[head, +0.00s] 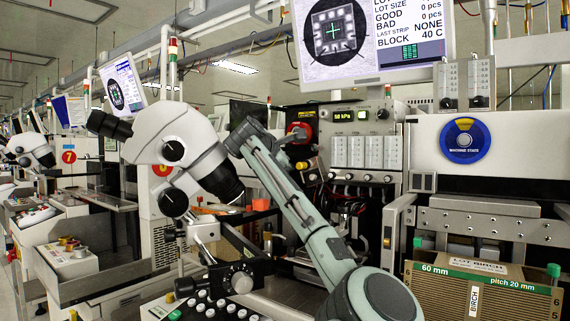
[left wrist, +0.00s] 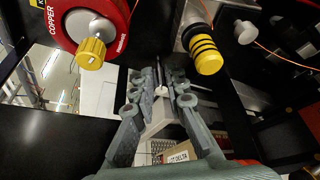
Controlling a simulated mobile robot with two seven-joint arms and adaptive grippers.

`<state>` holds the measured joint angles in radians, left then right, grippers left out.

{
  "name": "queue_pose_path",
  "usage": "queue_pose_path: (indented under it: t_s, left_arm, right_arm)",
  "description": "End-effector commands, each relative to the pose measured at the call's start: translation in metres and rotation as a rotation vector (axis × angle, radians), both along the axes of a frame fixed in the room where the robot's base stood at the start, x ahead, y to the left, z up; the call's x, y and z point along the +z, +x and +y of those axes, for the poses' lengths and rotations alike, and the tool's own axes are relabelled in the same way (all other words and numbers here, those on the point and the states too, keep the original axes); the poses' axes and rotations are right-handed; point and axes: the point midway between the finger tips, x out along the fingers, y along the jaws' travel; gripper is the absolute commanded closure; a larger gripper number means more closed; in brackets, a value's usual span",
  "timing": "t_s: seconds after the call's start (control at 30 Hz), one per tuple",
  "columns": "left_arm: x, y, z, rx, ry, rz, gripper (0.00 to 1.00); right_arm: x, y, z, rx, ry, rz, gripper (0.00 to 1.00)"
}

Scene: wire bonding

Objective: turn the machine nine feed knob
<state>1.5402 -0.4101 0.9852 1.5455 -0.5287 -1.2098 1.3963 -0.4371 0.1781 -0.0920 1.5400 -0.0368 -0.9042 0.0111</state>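In the left wrist view, my left gripper (left wrist: 160,80) has its two fingers apart, with a gap between them and nothing visibly gripped. A yellow knob with black ribs (left wrist: 205,50) is above and right of the fingers, apart from them. Another yellow knob (left wrist: 90,52) sits at the centre of a red spool marked COPPER (left wrist: 72,22), to the upper left. I see no number nine label, so I cannot tell which is the feed knob. In the head view, my left forearm (head: 300,210) reaches up toward the machine's front panel; its fingertips are not clear. My right gripper is out of view.
A white microscope (head: 180,145) stands close left of my forearm. A monitor (head: 370,40) hangs above. A ribbed brown magazine (head: 480,290) is at the lower right. A button panel (head: 215,305) is at the bottom. Orange wire (left wrist: 285,57) runs past the ribbed knob.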

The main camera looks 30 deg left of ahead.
Motion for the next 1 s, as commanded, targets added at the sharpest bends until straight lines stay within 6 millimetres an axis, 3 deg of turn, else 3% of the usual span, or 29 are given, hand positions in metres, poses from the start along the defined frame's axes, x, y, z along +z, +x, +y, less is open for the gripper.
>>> queue_pose_path:
  t_s: [0.37, 0.8, 1.0]
  left_arm:
    - [-0.002, 0.0, 0.0, 0.0, 0.065, -0.008, 1.0]
    - [-0.006, 0.0, -0.001, 0.001, 0.361, -0.048, 1.0]
    - [-0.006, 0.0, -0.001, 0.001, 0.47, -0.063, 1.0]
  right_arm:
    - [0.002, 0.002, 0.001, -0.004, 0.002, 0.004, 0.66]
    - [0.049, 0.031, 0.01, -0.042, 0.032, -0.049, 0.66]
    - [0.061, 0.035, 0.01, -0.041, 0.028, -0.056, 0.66]
